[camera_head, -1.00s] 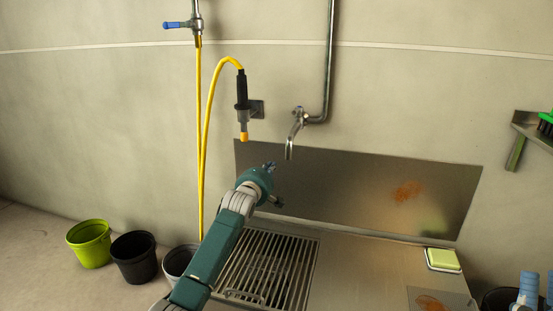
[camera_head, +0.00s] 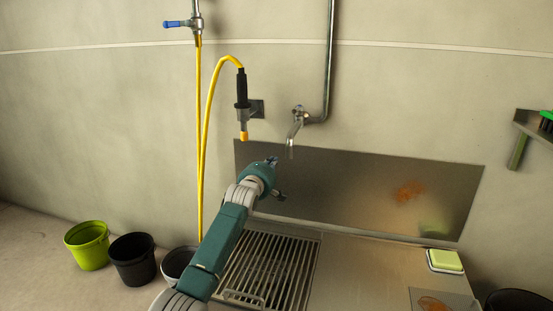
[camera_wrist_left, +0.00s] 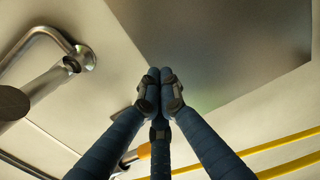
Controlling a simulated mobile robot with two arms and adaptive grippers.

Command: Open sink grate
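The sink grate (camera_head: 290,260) is a metal frame of parallel bars, lying flat in the steel counter at the lower middle. Its looped handle (camera_head: 243,298) is at the near left edge. My left arm crosses the grate's left part and hides some of it. My left gripper (camera_head: 271,160) is beyond the grate, in front of the steel splash panel and below the faucet. In the left wrist view its blue fingers come together at the tips (camera_wrist_left: 160,78), with nothing visible between them. My right gripper is not in view.
A faucet (camera_head: 296,125) and a yellow hose (camera_head: 203,150) with a black nozzle are on the wall above. A green bucket (camera_head: 88,246), a black bucket (camera_head: 133,258) and a grey one stand left. A yellow-green sponge (camera_head: 444,260) lies on the counter's right.

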